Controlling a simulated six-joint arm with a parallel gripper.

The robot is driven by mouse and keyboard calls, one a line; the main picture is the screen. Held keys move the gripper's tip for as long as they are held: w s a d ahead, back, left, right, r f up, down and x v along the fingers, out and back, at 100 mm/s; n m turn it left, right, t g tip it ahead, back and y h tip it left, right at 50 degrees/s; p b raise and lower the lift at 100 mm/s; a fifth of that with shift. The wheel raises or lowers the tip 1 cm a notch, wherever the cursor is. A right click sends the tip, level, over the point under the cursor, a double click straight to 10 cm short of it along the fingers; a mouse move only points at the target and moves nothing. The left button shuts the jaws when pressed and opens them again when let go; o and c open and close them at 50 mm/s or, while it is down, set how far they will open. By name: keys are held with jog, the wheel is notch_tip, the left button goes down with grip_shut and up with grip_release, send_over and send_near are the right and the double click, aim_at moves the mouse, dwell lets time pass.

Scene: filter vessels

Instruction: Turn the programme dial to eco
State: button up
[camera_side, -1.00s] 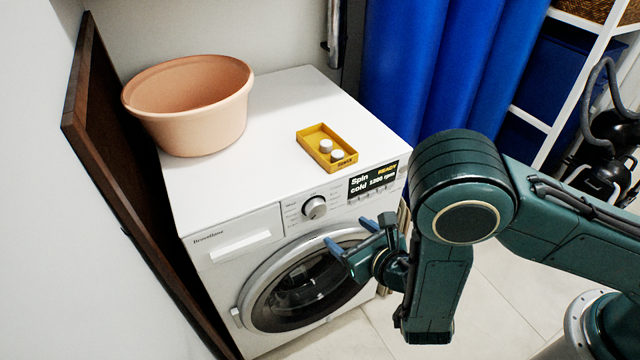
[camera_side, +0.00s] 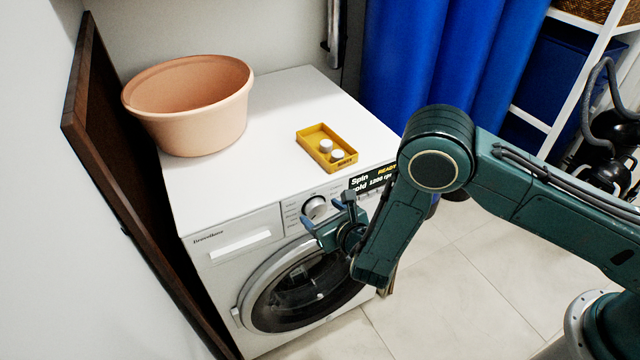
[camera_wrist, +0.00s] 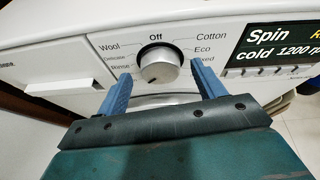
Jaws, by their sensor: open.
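The programme dial (camera_wrist: 160,66) is a round silver knob on the washing machine's (camera_side: 262,205) front panel. In the wrist view its labels include Off at the top, Wool, Delicate and Rinse at left, and Cotton and Eco (camera_wrist: 203,49) at right. In the side view the dial (camera_side: 315,208) is partly covered by my gripper (camera_side: 328,217). My gripper (camera_wrist: 163,88) is open, with its two blue fingers to either side of and just below the dial. I see no contact with the dial.
The display (camera_side: 372,180) right of the dial reads Spin, cold, 1200 rpm. On the machine's top stand a peach tub (camera_side: 190,105) and a yellow tray (camera_side: 312,136) with two white knobs or caps. A drawer handle (camera_wrist: 78,86) juts out left of the dial.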

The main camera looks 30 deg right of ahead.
jog(key=shift+w+f, duration=0.15)
jog(key=shift+w, duration=0.2)
jog(key=c, duration=1)
